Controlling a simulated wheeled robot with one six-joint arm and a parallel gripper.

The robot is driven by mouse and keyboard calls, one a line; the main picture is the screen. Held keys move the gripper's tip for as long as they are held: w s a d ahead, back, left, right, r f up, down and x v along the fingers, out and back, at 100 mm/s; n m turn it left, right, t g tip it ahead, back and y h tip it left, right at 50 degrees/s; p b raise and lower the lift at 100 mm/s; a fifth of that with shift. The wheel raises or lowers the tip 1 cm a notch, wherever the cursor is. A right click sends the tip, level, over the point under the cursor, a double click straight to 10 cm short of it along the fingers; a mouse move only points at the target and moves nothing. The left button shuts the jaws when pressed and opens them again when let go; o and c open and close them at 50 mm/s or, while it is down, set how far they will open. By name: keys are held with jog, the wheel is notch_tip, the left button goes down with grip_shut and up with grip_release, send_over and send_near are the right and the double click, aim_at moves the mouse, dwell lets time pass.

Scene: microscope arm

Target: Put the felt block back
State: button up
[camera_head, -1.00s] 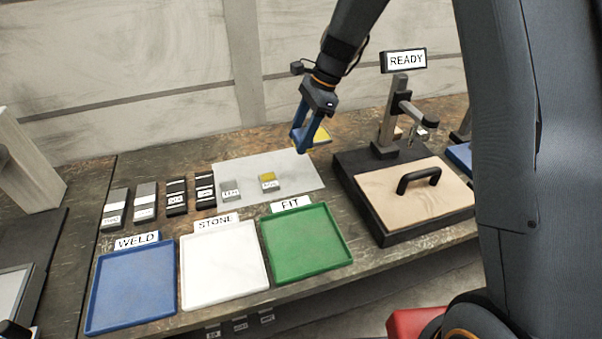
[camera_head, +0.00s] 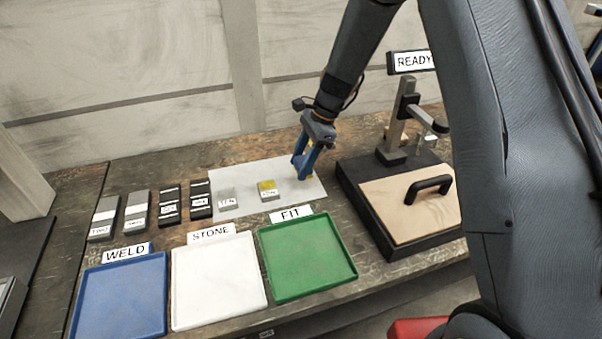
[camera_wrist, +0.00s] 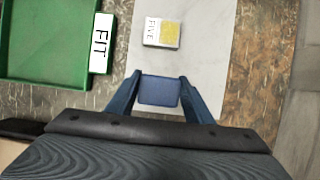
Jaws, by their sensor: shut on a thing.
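My gripper (camera_head: 304,172) is low over the right end of the pale sheet (camera_head: 233,180), shut on a small plain blue block (camera_wrist: 159,92). The block sits between the two blue fingers in the wrist view; no label shows on it, so I cannot confirm it is the felt block. A yellow-topped block labelled FIVE (camera_wrist: 162,33) lies on the sheet, left of my gripper in the head view (camera_head: 268,189).
A grey block (camera_head: 227,197) lies on the sheet's left part. Several labelled blocks stand further left. Blue WELD (camera_head: 122,300), white STONE (camera_head: 218,280) and green FIT (camera_head: 306,258) trays line the front. A black-based fixture (camera_head: 400,210) with a handle and a READY sign (camera_head: 413,62) stand right.

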jog(key=shift+f+p, duration=0.65)
jog(key=shift+f, duration=1.55)
jog(key=shift+f, duration=0.1)
jog(key=o, duration=1.1)
jog(key=b+v, duration=0.4)
jog(key=v, duration=0.7)
jog(key=s+d+n+t+h, duration=0.1)
jog(key=s+d+n, duration=0.3)
jog(key=s, duration=0.4)
jog(key=s+d+r+n+h, duration=0.1)
jog(key=s+d+n+h, duration=0.1)
jog(key=s+d+n, duration=0.3)
jog(key=s+d+r+n+t+h, duration=0.1)
jog(key=s+d+n, duration=0.3)
jog(key=s, duration=0.6)
jog(key=shift+s+d+r+n+t, duration=0.25)
jog(key=shift+s+n+t, duration=0.1)
jog(key=shift+n, duration=0.55)
